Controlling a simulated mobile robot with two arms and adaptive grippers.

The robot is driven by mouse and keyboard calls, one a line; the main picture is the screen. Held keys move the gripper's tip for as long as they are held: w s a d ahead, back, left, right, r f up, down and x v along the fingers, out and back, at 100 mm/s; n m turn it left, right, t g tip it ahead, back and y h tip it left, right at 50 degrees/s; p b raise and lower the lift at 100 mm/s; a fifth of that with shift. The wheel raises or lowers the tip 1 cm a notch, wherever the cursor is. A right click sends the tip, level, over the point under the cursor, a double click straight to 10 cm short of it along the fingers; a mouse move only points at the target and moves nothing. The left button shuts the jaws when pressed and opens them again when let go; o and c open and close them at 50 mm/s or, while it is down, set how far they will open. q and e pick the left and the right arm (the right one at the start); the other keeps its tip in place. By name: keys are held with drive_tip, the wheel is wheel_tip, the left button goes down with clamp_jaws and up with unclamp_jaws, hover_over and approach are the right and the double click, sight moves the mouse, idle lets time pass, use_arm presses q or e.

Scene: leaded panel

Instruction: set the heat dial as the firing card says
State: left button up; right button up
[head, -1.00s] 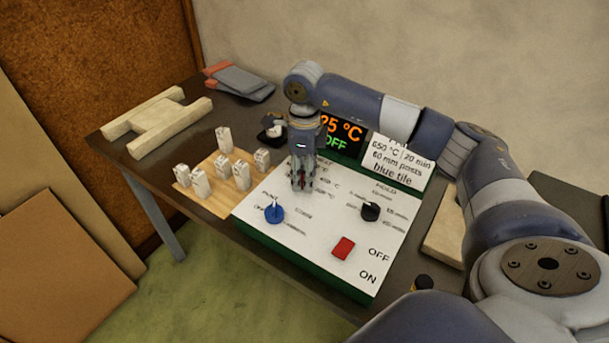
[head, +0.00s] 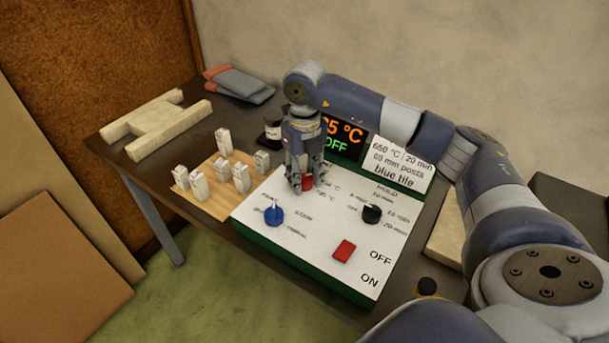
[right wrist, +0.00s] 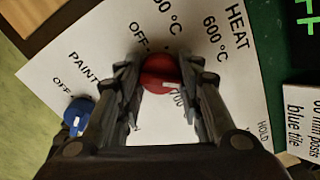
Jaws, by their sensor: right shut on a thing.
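The red heat dial (right wrist: 158,74) sits on the white control panel (head: 325,225) under the HEAT lettering. My right gripper (right wrist: 160,78) is shut on it, fingers on either side; the grip also shows in the head view (head: 305,186). The dial's white mark faces a partly hidden label that looks like 700. Labels OFF and 600 °C show nearby. The firing card (head: 401,161) reads 650 °C, 20 min, 60 mm posts, blue tile. The display (head: 342,136) shows 25 °C and OFF, partly behind my arm. My left gripper is out of view.
The blue paint dial (head: 273,216), black hold dial (head: 371,214) and red switch (head: 344,251) are on the same panel. Several pale posts (head: 240,178) stand on a wooden board left of it.

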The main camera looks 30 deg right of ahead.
sight(305, 175)
drive_tip(key=shift+w+r+m, duration=0.1)
drive_tip(key=shift+r+m, duration=0.05)
drive_tip(key=shift+m, duration=0.35)
drive_tip(key=o, duration=1.1)
drive_tip(key=shift+c, duration=0.2)
wheel_tip(305, 175, up, 12)
